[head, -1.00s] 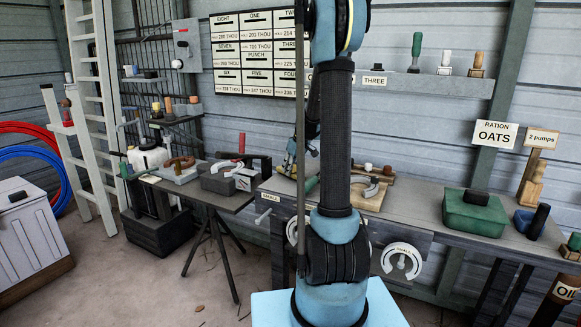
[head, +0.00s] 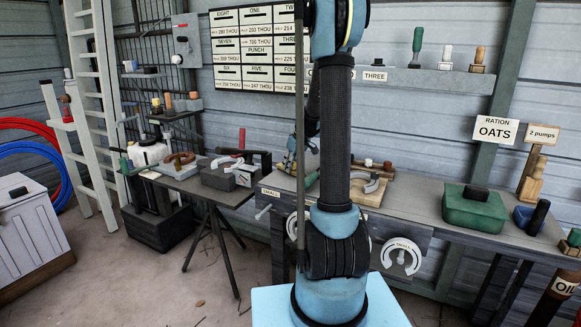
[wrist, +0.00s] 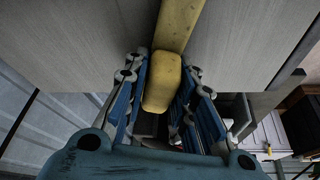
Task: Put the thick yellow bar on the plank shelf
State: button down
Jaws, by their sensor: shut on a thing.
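The thick yellow bar (wrist: 162,82) is in the wrist view, its near end between the blue fingers of my gripper (wrist: 160,98). My gripper is shut on it. Yellow continues away from that end toward the top of the picture; I cannot tell whether it is all one bar. In the head view my gripper (head: 291,163) shows only partly behind my arm, over the back of the bench, and the bar cannot be made out there. A long grey wall shelf (head: 440,79) with a THREE label, perhaps the plank shelf, is right of my arm.
The long bench (head: 405,205) carries a green box (head: 474,212), a blue holder (head: 527,218) and a wooden board (head: 372,192). A dark side table (head: 190,184) with tools stands left. Several handled tools stand on the wall shelf; its left part is clearer.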

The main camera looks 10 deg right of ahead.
jog(key=shift+f, duration=0.1)
jog(key=c, duration=1.2)
grip_release()
jog(key=shift+c, duration=0.2)
jog(key=v, duration=1.1)
jog(key=shift+s+r, duration=0.15)
jog(key=shift+r, duration=0.2)
jog(key=shift+d, duration=0.15)
